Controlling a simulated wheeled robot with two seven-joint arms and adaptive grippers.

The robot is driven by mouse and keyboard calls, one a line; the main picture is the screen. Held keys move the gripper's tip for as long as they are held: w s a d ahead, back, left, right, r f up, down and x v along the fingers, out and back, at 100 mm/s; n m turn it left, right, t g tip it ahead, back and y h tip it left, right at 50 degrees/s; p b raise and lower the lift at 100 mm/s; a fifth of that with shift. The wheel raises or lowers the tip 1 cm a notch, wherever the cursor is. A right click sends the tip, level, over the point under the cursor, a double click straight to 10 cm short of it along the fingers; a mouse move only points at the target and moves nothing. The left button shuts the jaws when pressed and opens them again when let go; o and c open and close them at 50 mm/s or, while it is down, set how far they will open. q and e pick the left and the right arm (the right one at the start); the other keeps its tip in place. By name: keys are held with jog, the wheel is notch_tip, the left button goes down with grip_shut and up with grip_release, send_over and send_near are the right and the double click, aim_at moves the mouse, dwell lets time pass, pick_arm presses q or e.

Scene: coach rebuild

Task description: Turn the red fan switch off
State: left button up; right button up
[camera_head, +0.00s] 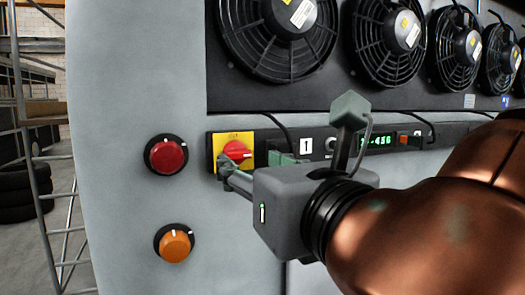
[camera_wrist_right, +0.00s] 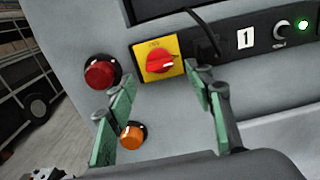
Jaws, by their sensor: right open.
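A red rotary switch (camera_head: 236,150) sits on a yellow plate (camera_head: 220,142) on the grey wall. In the right wrist view the red switch (camera_wrist_right: 160,62) has its handle lying roughly sideways, a white mark toward its right end. A round red knob (camera_head: 167,156) in a black ring is left of it, its white mark at upper right; the round knob also shows in the wrist view (camera_wrist_right: 99,75). My right gripper (camera_head: 252,164) is open, fingertips either side of and just below the yellow plate. I cannot tell whether they touch it. My left gripper is out of view.
An orange knob (camera_head: 175,246) sits below the round red knob. Right of the yellow plate are a "1" label (camera_head: 305,145) and a green display (camera_head: 377,141). Black fans (camera_head: 280,40) line the top. A metal ladder frame (camera_head: 30,150) and tyres (camera_head: 22,190) stand at far left.

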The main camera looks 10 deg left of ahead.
aim_at(240, 157)
jog(key=p+x, duration=0.2)
jog(key=x, duration=0.3)
jog(key=shift+w+a, duration=0.2)
jog(key=shift+a, duration=0.05)
jog(key=shift+c, duration=0.4)
jog(key=c, duration=1.1)
